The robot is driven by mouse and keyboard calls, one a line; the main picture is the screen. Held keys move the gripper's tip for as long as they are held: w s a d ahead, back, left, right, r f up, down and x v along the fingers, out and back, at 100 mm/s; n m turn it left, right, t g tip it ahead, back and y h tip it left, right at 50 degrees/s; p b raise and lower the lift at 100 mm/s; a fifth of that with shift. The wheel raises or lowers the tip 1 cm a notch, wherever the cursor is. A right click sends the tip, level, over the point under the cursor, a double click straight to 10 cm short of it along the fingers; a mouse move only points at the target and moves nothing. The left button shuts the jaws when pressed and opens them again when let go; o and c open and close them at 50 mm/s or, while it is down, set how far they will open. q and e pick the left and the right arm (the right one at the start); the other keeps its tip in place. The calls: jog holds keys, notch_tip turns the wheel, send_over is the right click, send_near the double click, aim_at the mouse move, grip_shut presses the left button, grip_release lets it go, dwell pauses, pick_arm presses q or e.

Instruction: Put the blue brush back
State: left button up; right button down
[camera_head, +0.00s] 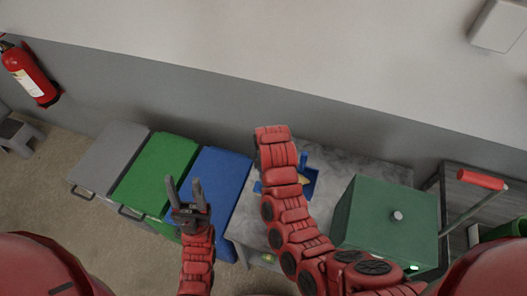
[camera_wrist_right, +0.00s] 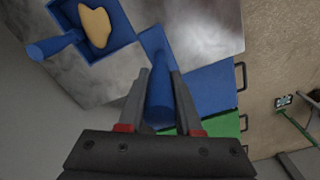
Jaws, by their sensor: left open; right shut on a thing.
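The blue brush (camera_wrist_right: 158,95) is between the fingers of my right gripper (camera_wrist_right: 161,76), which is shut on its handle. In the right wrist view its far end lies over the grey tabletop (camera_wrist_right: 205,22). A blue dustpan (camera_wrist_right: 118,20) with a tan patch in it lies beside the brush on the tabletop. In the head view the dustpan (camera_head: 311,177) shows just right of my right arm, which hides the right gripper and most of the brush. My left gripper (camera_head: 184,188) is open and empty in front of the bins.
A grey bin (camera_head: 109,155), a green bin (camera_head: 157,168) and a blue bin (camera_head: 219,178) stand in a row left of the table. A green box (camera_head: 385,215) with a knob stands on the table's right part. A red-handled lever (camera_head: 480,180) is farther right. A wall runs behind.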

jog(key=w+f+b, duration=0.2)
jog(key=w+b, duration=0.5)
jog(key=b, duration=0.1)
jog(key=w+f+b, duration=0.2)
jog(key=w+b, duration=0.5)
jog(key=b, duration=0.1)
jog(key=shift+w+a+f, duration=0.25)
jog(key=shift+a+f, duration=0.1)
jog(key=c, duration=0.6)
grip_release()
jog(key=shift+f, duration=0.15)
